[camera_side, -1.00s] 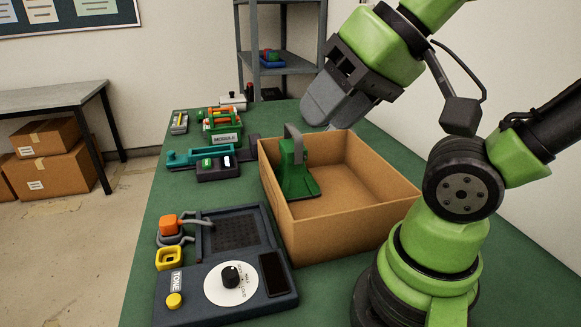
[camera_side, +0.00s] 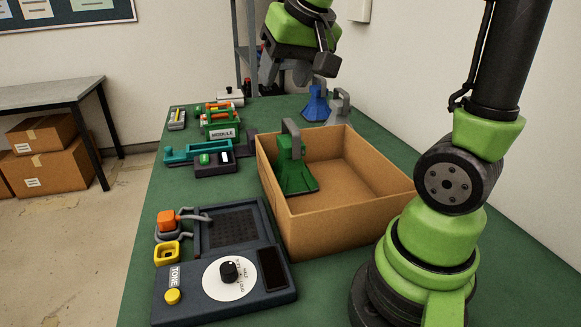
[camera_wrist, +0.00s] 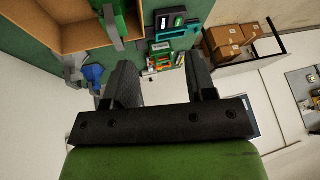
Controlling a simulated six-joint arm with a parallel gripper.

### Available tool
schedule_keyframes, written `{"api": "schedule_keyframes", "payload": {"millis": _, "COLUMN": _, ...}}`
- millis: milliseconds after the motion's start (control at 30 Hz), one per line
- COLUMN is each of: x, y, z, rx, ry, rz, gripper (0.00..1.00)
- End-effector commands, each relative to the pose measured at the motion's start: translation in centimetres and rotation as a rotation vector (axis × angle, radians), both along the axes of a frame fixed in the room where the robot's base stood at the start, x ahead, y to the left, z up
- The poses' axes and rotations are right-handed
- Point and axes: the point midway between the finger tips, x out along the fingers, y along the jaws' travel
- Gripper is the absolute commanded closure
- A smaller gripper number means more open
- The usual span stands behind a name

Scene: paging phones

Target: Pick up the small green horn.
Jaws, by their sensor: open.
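A green horn (camera_side: 293,168) with a grey handle on top stands upright in the left part of a cardboard box (camera_side: 345,217). In the wrist view part of it shows at the top left (camera_wrist: 106,18), cut off by the frame. My gripper (camera_side: 283,78) is raised above the table's far end, well behind and above the box, and apart from the green horn. In the wrist view its two dark fingers (camera_wrist: 160,72) are spread, with nothing held between them.
A blue horn (camera_side: 315,104) and a grey horn (camera_side: 340,106) stand behind the box. A shelf (camera_side: 240,50) stands behind the table.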

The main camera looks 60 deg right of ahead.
Motion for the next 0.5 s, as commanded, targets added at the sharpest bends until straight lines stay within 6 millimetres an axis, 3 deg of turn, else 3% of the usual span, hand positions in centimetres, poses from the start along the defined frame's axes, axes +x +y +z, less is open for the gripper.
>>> {"api": "schedule_keyframes", "payload": {"millis": 33, "x": 1.4, "y": -2.3, "z": -1.1, "rx": -0.014, "ry": 0.034, "rz": -0.045, "gripper": 0.49}}
{"api": "schedule_keyframes", "payload": {"millis": 200, "x": 4.3, "y": -8.6, "z": -4.3, "rx": -0.056, "ry": 0.108, "rz": -0.148, "gripper": 0.49}}
{"api": "schedule_keyframes", "payload": {"millis": 333, "x": 5.1, "y": -11.7, "z": -6.3, "rx": -0.072, "ry": 0.144, "rz": -0.193, "gripper": 0.49}}
{"api": "schedule_keyframes", "payload": {"millis": 500, "x": 5.6, "y": -13.4, "z": -8.0, "rx": -0.080, "ry": 0.161, "rz": -0.213, "gripper": 0.49}}
